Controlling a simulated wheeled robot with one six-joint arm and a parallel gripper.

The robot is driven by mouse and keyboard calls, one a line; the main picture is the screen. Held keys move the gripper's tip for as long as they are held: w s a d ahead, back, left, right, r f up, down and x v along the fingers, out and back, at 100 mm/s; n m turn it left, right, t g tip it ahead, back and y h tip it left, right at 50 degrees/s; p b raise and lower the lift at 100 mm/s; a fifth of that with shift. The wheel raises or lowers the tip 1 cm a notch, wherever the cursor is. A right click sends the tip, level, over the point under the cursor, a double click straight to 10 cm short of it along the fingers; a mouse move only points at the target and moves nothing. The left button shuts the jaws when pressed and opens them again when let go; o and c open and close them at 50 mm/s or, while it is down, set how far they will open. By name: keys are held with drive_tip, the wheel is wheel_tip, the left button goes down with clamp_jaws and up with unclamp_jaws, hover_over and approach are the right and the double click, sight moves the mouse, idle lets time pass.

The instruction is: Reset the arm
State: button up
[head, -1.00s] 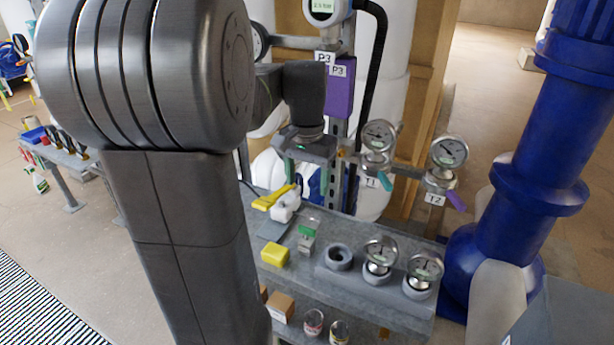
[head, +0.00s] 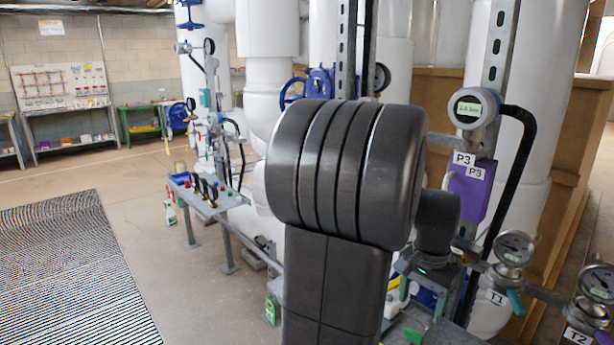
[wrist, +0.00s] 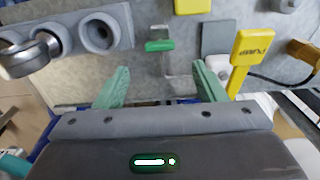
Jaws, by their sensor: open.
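My gripper (wrist: 160,78) is open in the wrist view, its two green fingers apart with nothing between them. It points down over the grey bench top (wrist: 225,80). A clear block with a green top (wrist: 160,45) lies on the bench beyond the fingertips. In the head view my gripper (head: 426,298) hangs beside the purple box (head: 470,192) labelled P3, partly hidden by my arm.
Gauges T1 (head: 515,249) and T2 (head: 597,283) stand on the pipe right of my gripper. A round holder (wrist: 98,33) and a gauge (wrist: 28,55) sit at the wrist view's upper left. Open floor (head: 120,190) and a striped mat (head: 75,270) lie to the left.

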sight(414, 333)
wheel_tip(414, 333, down, 8)
idle(0.4)
wheel_tip(414, 333, up, 14)
wheel_tip(414, 333, down, 14)
drive_tip(key=shift+f, duration=0.1)
drive_tip(key=n, duration=0.4)
drive_tip(key=n+b, duration=0.1)
drive_tip(key=n, duration=0.3)
drive_tip(key=shift+n, duration=0.4)
drive_tip(key=n+b, duration=0.1)
drive_tip(key=n, duration=0.4)
drive_tip(key=shift+n, duration=2)
